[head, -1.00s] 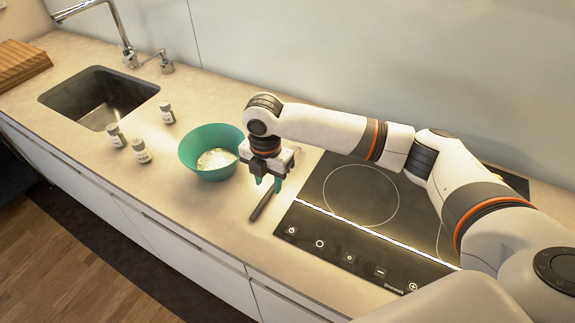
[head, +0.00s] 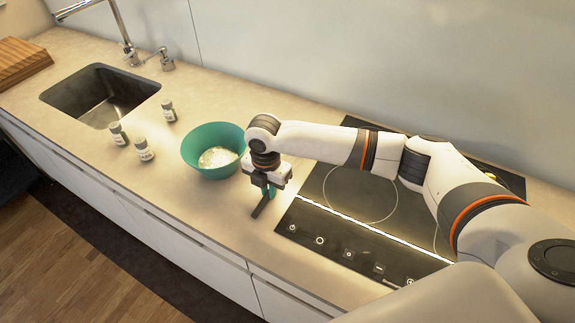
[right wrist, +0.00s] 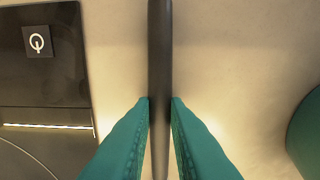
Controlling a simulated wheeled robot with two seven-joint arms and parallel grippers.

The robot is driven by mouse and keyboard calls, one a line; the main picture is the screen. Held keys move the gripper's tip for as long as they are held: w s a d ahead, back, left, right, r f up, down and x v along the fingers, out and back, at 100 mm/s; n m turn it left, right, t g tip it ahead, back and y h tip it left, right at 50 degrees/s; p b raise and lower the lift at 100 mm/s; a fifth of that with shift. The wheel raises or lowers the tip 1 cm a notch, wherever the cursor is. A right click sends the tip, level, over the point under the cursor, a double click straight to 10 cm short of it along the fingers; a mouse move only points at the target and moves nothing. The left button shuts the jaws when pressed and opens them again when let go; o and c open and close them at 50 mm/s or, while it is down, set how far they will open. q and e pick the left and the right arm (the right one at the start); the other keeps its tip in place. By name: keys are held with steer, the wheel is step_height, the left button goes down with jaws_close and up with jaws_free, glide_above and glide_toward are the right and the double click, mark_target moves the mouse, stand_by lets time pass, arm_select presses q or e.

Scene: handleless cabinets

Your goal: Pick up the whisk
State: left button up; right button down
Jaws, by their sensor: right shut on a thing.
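The whisk (head: 260,208) shows as a dark, thin handle on the counter between the bowl and the cooktop; its far part is hidden by my right gripper in the head view. My right gripper (head: 268,192) points down at it, with its green fingertips low at the counter. In the right wrist view the dark handle (right wrist: 160,45) runs between the two green fingers (right wrist: 160,100), which are shut on it from both sides. The whisk's wire end does not show in the right wrist view. My left gripper is not in view.
A teal bowl (head: 213,138) with pale contents stands just left of my right gripper. A black cooktop (head: 325,237) lies to the right. Several small jars (head: 145,149) stand near the sink (head: 100,100). The counter front left of the whisk is clear.

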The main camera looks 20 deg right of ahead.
steer(key=shift+r, duration=0.25)
step_height(320, 180, up, 10)
steer(key=b, duration=0.2)
steer(key=shift+f, duration=0.25)
steer(key=c, duration=2)
jaws_free()
jaws_close()
